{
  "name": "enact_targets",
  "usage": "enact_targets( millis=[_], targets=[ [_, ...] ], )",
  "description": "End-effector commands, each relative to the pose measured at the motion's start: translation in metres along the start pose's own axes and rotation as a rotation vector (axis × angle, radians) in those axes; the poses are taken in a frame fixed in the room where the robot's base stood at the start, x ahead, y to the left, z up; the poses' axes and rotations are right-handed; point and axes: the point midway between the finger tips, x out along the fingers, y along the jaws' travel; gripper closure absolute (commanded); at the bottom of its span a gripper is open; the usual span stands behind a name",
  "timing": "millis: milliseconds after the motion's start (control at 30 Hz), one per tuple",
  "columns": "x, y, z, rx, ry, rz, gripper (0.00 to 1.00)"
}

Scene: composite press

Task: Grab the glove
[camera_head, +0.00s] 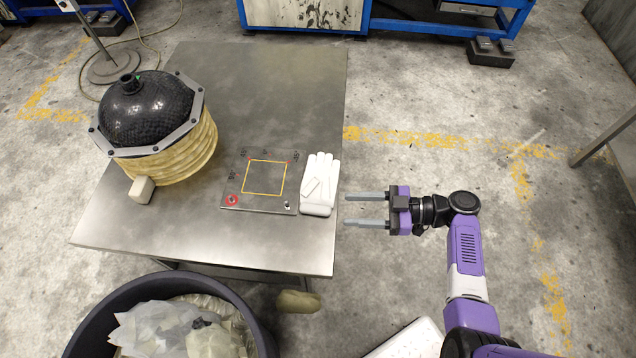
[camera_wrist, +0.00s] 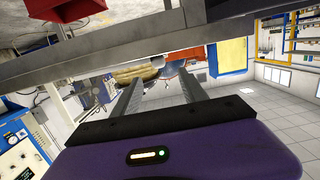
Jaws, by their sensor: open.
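A white glove (camera_head: 319,183) lies at the right edge of the grey metal table (camera_head: 290,85), beside a flat dark panel. My gripper (camera_head: 346,210) is open and empty in the head view. Its two grey fingers point left toward the table edge, just right of the glove and apart from it in the picture. In the wrist view, the two fingers of my gripper (camera_wrist: 160,92) are spread with nothing between them. I do not make out the glove in the wrist view.
A black dome on a yellowish drum (camera_head: 170,160) stands on the table's left. A dark bin (camera_head: 262,325) with plastic waste is in front. The floor right of the table is mostly clear.

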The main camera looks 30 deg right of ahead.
Motion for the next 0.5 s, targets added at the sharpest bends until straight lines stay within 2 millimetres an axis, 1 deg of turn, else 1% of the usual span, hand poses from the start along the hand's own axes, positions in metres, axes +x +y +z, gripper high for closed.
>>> enact_targets(
  millis=[100, 267, 500],
  targets=[
    [0.013, -0.001, -0.001, 0.0, 0.0, -0.003, 0.49],
    [0.029, 0.0, -0.002, 0.003, 0.0, -0.002, 0.49],
    [0.062, 0.001, -0.002, 0.004, -0.001, -0.002, 0.49]
  ],
)
